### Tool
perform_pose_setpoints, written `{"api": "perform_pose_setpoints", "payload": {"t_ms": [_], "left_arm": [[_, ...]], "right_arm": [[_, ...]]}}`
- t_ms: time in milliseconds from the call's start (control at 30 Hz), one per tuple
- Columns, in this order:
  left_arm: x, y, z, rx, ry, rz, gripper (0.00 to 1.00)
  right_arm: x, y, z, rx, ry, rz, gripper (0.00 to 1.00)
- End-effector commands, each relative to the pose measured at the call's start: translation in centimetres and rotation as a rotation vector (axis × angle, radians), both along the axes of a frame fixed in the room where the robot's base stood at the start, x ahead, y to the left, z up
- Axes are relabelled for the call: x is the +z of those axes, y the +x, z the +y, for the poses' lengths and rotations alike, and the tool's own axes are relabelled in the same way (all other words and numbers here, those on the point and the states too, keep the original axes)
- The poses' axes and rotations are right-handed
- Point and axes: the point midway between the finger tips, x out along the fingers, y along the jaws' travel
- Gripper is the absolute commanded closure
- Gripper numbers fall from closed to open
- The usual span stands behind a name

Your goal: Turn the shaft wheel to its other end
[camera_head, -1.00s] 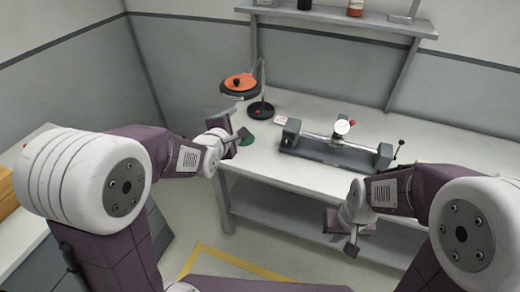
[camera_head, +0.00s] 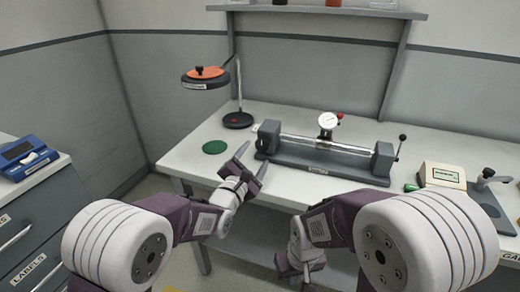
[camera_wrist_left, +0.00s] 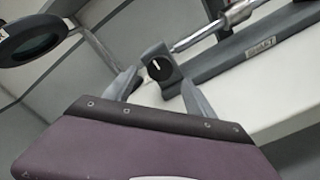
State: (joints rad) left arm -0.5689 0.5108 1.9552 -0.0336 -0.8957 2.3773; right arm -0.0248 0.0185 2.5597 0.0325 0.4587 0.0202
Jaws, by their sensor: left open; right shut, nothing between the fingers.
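A grey bench fixture (camera_head: 325,160) stands on the white worktable, with a bright shaft (camera_head: 310,143) between its end blocks and a round dial gauge (camera_head: 327,120) above. In the left wrist view a black round knob with a white mark (camera_wrist_left: 159,68) sits on the end face of the fixture's near block; I take it for the shaft wheel. My left gripper (camera_head: 250,162) is open just left of that block. In its wrist view the two fingers (camera_wrist_left: 158,90) are either side of the knob, apart from it. My right gripper (camera_head: 299,268) is shut and empty, low before the table.
A magnifier lamp (camera_head: 205,77) on a stand (camera_head: 238,119) and a green disc (camera_head: 215,147) are left of the fixture. A black-knobbed lever (camera_head: 400,145) is at its right end, then a cream box (camera_head: 442,176). A shelf (camera_head: 320,11) hangs behind.

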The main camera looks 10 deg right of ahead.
Motion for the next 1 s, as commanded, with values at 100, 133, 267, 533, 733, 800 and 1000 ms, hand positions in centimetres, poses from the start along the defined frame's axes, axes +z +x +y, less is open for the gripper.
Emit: {"api": "perform_pose_setpoints", "payload": {"t_ms": [100,133,267,533,733,800,1000], "left_arm": [[-0.2,2.1,-1.4,0.000,-0.001,-0.001,0.36],[-0.2,2.5,-1.7,0.000,-0.001,-0.001,0.36],[-0.2,4.0,-2.7,0.001,0.000,-0.001,0.36],[-0.1,4.9,-3.2,0.001,0.000,-0.001,0.36],[-0.1,4.8,-3.2,0.001,0.000,0.000,0.58],[-0.1,4.8,-3.2,0.001,0.000,0.000,0.78],[-0.1,4.8,-3.2,0.001,0.003,-0.001,0.98]], "right_arm": [[-0.5,0.0,0.0,0.000,0.000,0.001,1.00],[-0.5,0.0,0.0,0.000,0.000,0.001,1.00],[-0.7,0.0,0.0,0.000,0.000,0.001,1.00],[-0.7,0.0,0.0,0.000,0.000,0.001,1.00],[-0.7,0.0,0.0,0.000,0.000,0.001,1.00],[-0.7,0.0,0.0,0.000,0.000,0.001,1.00],[-0.7,0.0,0.0,0.000,0.000,0.001,1.00]]}}
